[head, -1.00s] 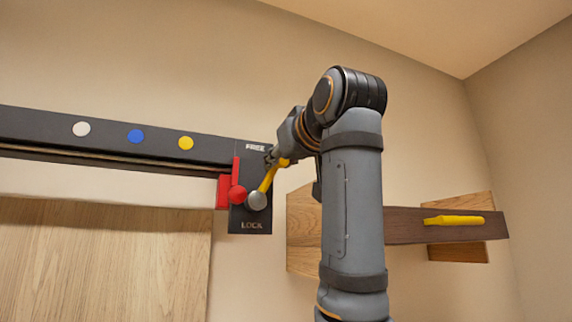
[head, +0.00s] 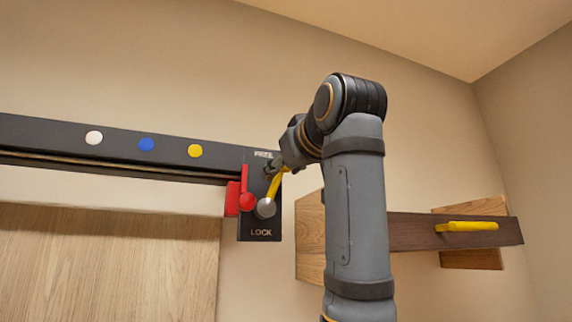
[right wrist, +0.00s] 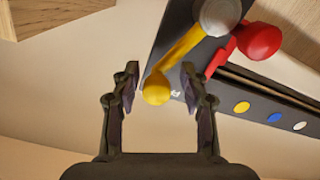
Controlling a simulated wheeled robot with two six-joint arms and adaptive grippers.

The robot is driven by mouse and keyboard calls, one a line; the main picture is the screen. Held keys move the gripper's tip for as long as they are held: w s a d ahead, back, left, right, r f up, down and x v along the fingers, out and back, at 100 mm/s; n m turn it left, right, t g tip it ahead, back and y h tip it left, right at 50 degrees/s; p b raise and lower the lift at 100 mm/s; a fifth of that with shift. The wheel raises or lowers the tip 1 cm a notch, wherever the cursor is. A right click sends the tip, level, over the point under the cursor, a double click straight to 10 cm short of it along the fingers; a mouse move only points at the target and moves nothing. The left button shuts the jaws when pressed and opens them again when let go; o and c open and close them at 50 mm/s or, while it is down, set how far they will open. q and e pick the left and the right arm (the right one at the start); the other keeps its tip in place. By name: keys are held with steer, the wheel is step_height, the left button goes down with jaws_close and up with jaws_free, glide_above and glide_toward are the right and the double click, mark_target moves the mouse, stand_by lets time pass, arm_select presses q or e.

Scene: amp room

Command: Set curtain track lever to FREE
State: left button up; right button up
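The curtain track lever is a yellow bar (head: 277,185) on a silver round pivot (head: 265,207). It is mounted on a dark plate (head: 261,222) marked FREE at the top and LOCK at the bottom. The lever tilts up and to the right from its pivot. My right gripper (head: 271,168) is by the lever's upper end. In the right wrist view its two fingers (right wrist: 160,72) are apart, with the lever's rounded yellow end (right wrist: 157,89) showing between them. Clear gaps appear on both sides; depth is hard to judge. My left gripper is not in view.
A red catch with a ball (head: 247,200) sits just left of the pivot. The dark track (head: 60,136) with white, blue and yellow dots runs left above a wooden panel (head: 110,260). A wooden bracket with a yellow bar (head: 467,226) is at right.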

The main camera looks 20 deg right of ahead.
steer(key=shift+w, duration=0.2)
steer(key=s, duration=0.7)
steer(key=shift+s, duration=0.3)
steer(key=shift+w+d, duration=0.1)
